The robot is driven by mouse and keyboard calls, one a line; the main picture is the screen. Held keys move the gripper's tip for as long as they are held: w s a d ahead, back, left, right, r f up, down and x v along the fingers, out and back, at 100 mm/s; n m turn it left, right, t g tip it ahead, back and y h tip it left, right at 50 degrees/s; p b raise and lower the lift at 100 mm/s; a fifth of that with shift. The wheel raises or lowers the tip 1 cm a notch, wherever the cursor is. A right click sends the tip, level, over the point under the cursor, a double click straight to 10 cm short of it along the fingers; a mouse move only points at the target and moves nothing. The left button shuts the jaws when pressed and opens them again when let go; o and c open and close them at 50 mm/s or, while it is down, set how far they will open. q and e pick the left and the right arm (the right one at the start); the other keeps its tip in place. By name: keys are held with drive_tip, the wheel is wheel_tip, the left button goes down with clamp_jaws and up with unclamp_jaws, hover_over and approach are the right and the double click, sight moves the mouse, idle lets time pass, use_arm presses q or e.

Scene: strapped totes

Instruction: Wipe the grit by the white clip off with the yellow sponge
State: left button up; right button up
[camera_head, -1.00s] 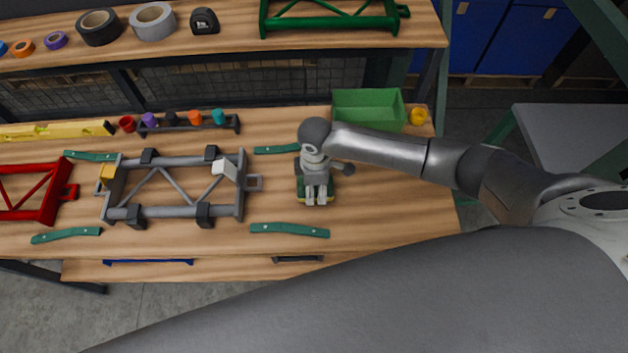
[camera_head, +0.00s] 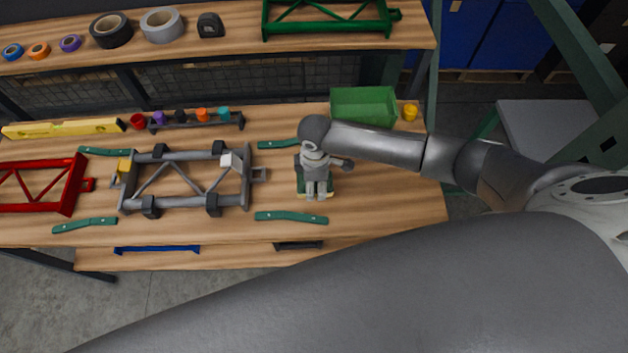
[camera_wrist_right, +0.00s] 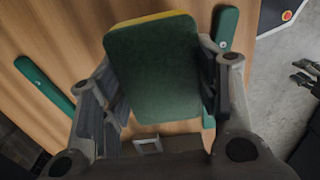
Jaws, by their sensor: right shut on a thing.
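The sponge (camera_wrist_right: 152,70), with a dark green pad side and a yellow edge, sits between the fingers of my right gripper (camera_wrist_right: 163,85), which is shut on it. In the head view the right gripper (camera_head: 316,190) points down over the bench, right of the grey frame (camera_head: 183,206); a little of the sponge (camera_head: 329,193) shows around the fingers. I cannot tell whether it touches the wood. The white clip (camera_head: 231,161) is on the right part of the grey frame, left of the gripper. I cannot make out any grit near it. My left gripper is out of view.
Teal strips lie above (camera_head: 277,144) and below (camera_head: 291,217) near the gripper. A yellow clip (camera_head: 125,165) is on the frame's left end. A red frame (camera_head: 70,190) lies farther left. A green bin (camera_head: 363,105) stands at the back right. Wood right of the gripper is clear.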

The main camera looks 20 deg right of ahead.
drive_tip(key=shift+r+p, duration=1.05)
drive_tip(key=shift+r, duration=0.45)
